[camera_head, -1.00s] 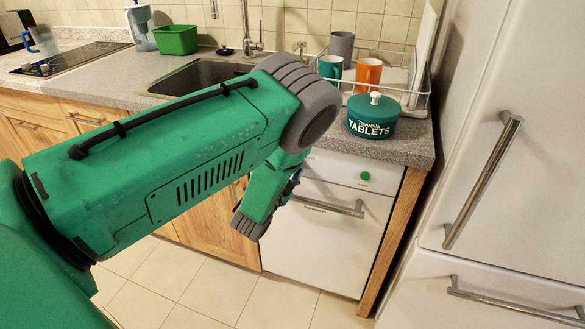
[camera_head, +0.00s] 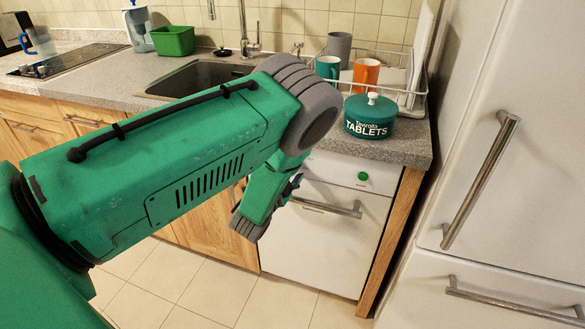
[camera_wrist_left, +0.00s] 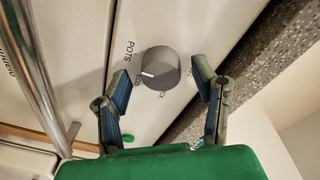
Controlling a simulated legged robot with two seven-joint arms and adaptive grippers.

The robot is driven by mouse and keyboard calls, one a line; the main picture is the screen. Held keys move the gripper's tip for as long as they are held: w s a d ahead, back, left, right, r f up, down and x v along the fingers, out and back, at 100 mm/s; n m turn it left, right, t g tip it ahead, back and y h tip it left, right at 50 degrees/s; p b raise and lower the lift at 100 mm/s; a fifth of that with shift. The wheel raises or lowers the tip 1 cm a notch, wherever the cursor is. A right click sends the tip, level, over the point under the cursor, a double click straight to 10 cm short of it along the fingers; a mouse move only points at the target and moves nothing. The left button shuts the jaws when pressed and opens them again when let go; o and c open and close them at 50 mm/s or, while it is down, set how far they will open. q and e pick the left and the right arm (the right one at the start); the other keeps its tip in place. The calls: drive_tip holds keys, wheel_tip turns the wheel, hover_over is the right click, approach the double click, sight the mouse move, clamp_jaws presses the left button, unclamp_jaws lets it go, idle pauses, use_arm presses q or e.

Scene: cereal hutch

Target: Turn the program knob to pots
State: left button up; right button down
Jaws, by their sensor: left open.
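The grey program knob (camera_wrist_left: 160,67) is in the left wrist view, on a white panel. Its white pointer mark faces the lower left, toward small lettering that I cannot read fully. The word POTS (camera_wrist_left: 130,48) is printed on the panel to the upper left of the knob. My left gripper (camera_wrist_left: 161,85) is open, with its blue-padded fingers on either side of the knob and a visible gap to it. I cannot tell how far its tips are from the panel. In the head view my arm hides the knob. My right gripper is not in view.
The white dishwasher (camera_head: 325,245) has a bar handle (camera_head: 325,207) and a green button (camera_head: 363,176). On the counter above stand a teal tablets tub (camera_head: 370,117) and a dish rack (camera_head: 414,98) with cups. The fridge (camera_head: 520,200) stands close on the right.

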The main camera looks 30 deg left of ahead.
use_arm(q)
drive_tip(key=s+d, duration=0.1)
drive_tip(key=s, duration=1)
drive_tip(key=shift+s+d, duration=0.3)
drive_tip(key=shift+d, duration=0.05)
drive_tip(key=shift+f, duration=0.15)
drive_tip(key=s+d+f+n+g+h, duration=0.15)
drive_tip(key=s+f+n+g, duration=0.25)
drive_tip(key=s+f+g, duration=0.4)
drive_tip(key=s+d+f+n+g, duration=0.2)
drive_tip(key=s+f+n+g, duration=0.3)
drive_tip(key=s, duration=0.5)
drive_tip(key=s+d+g+h, duration=0.1)
drive_tip(key=s+d+g, duration=0.3)
drive_tip(key=s, duration=0.5)
drive_tip(key=shift+s+f, duration=0.25)
drive_tip(key=shift+w+a, duration=0.1)
